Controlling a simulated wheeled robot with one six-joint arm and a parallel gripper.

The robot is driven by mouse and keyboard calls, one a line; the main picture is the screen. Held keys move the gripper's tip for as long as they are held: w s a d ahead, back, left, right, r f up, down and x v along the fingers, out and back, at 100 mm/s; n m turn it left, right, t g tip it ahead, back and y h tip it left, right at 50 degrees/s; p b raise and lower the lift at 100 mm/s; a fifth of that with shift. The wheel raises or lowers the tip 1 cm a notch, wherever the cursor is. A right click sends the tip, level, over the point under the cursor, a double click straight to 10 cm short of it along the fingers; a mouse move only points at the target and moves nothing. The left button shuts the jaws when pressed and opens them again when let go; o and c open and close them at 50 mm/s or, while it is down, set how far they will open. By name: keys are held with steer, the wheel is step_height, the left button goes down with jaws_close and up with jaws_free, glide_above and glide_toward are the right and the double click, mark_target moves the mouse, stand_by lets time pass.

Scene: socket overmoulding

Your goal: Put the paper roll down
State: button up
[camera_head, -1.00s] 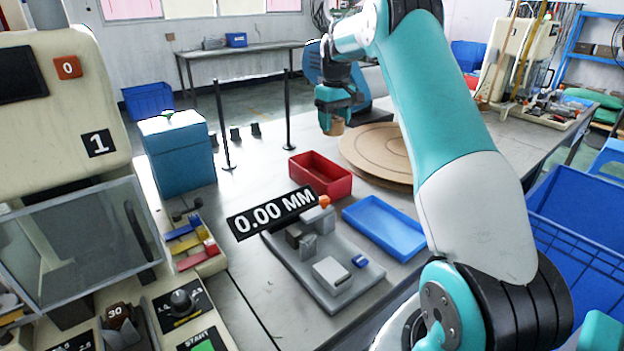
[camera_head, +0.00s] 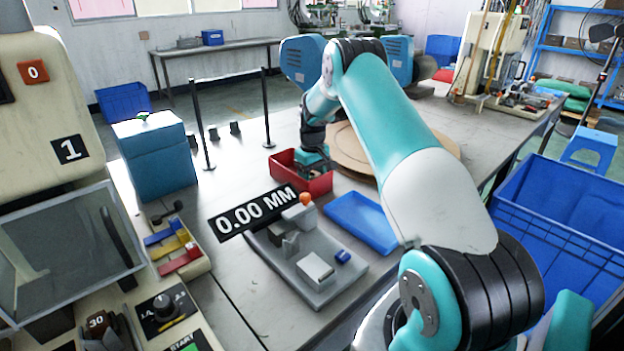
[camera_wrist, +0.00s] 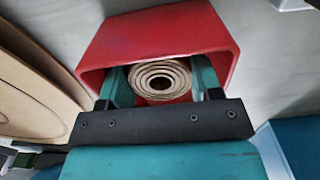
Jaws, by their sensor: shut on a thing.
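The paper roll (camera_wrist: 161,79) is a tan roll seen end-on in the wrist view, with layered rings and a dark hole. My gripper (camera_wrist: 162,84) is shut on it, one teal finger on each side. The red box (camera_wrist: 165,40) surrounds the roll and fingers in that view. In the head view my gripper (camera_head: 313,165) points down into the red box (camera_head: 319,185) on the table. The roll is hidden there by the gripper and the box wall. I cannot tell whether the roll touches the box floor.
A blue tray (camera_head: 362,222) lies in front of the red box. A grey fixture plate (camera_head: 330,287) with a 0.00 MM sign (camera_head: 262,213) is nearer. A round wooden disc (camera_head: 437,146) lies behind right. A teal box (camera_head: 155,160) and two black posts stand left.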

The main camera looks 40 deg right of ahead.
steer(key=shift+f, duration=0.65)
steer(key=shift+f, duration=0.15)
steer(key=o, duration=0.6)
steer(key=shift+o, duration=0.2)
